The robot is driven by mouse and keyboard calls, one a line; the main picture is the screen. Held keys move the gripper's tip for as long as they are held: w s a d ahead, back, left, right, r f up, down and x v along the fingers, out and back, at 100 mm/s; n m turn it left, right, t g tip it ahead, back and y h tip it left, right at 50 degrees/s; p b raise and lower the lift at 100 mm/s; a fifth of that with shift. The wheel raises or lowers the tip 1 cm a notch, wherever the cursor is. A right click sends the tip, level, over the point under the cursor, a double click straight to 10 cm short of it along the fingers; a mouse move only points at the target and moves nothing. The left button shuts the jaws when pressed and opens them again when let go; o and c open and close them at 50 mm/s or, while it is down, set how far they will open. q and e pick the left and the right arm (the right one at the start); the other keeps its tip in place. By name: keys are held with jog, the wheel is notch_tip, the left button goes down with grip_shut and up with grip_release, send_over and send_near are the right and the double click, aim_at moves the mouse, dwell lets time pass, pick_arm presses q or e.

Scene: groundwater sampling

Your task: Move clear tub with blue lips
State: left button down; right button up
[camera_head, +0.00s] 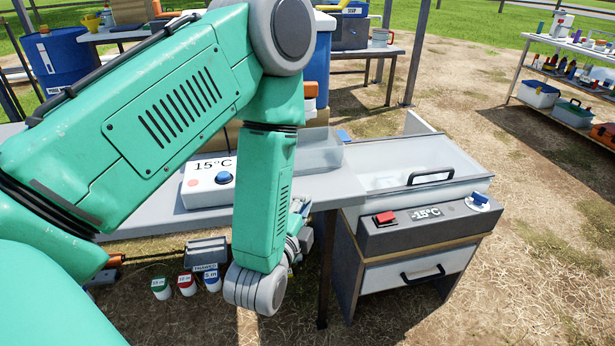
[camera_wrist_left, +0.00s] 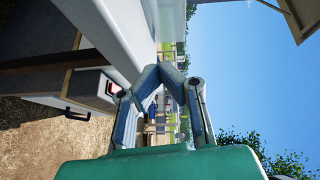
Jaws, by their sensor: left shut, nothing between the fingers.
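A clear tub (camera_head: 319,152) stands on the grey table, partly hidden behind my left arm. A small blue piece shows at its upper right edge; I cannot tell if it belongs to the tub. My left gripper (camera_wrist_left: 172,75) is shut with nothing in it. In the head view it is mostly hidden behind my left wrist, low by the table's front edge and apart from the tub. My right gripper is not in view.
A freezer marked -15°C (camera_head: 427,212) with a clear-walled top stands right of the table. A 15°C box (camera_head: 208,182) sits on the table. Small labelled pots (camera_head: 187,284) stand below. Open ground lies between.

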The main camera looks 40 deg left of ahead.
aim_at(313, 155)
pick_arm(q)
jog(key=shift+m+t+y, duration=0.3)
jog(key=shift+m+t, duration=0.1)
jog(key=x, duration=0.3)
jog(key=r+b+x, duration=0.1)
jog(key=x, duration=0.3)
jog(key=b+x, duration=0.1)
jog(key=x, duration=0.2)
jog(key=shift+w+d+r, duration=0.15)
jog(key=shift+w+r, duration=0.1)
jog(key=shift+w, duration=0.05)
jog(key=shift+w+a+b, duration=0.25)
jog(key=shift+a, duration=0.35)
jog(key=shift+w+a+b, duration=0.25)
jog(key=shift+a, duration=0.35)
jog(key=shift+w, duration=0.15)
jog(key=shift+w+d+r, duration=0.15)
jog(key=shift+r, duration=0.05)
jog(key=shift+a+f, duration=0.1)
jog(key=shift+a, duration=0.35)
jog(key=shift+w+a+p, duration=0.3)
jog(key=shift+a+p, duration=0.3)
jog(key=shift+a, duration=0.2)
jog(key=shift+d, duration=0.3)
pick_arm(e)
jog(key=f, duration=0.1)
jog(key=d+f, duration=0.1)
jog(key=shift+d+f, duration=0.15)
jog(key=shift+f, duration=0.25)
